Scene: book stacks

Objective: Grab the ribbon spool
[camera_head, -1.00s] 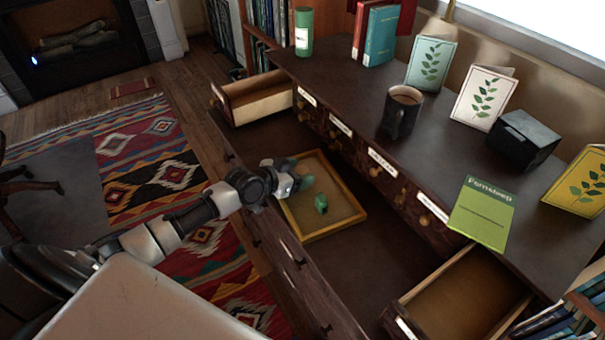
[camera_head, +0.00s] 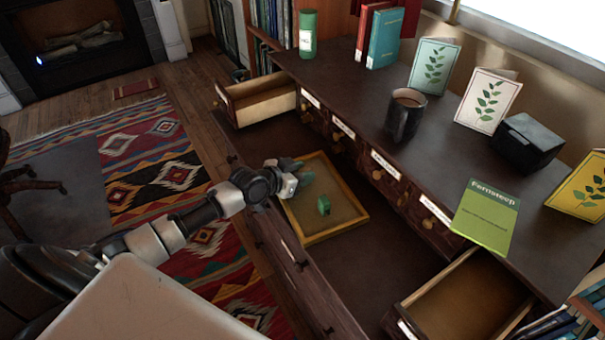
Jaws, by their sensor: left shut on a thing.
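A small bright green round piece (camera_head: 323,205), which looks like a ribbon spool, is over the floor of the shallow wood-rimmed tray (camera_head: 342,232). My left gripper (camera_head: 304,174) is at the tray's left side, up and left of the green piece. It is shut on a dull teal-green thing (camera_head: 306,177) at its fingertips, small and blurred, so I cannot tell what it is. A gap shows between this and the bright green piece. My right gripper is not in view.
The tray lies in a wide dark drawer with a raised front (camera_head: 300,270). Small open drawers stand at the back left (camera_head: 262,108) and front right (camera_head: 415,296). The desktop above holds a dark mug (camera_head: 403,120), cards, books and a black box (camera_head: 527,143).

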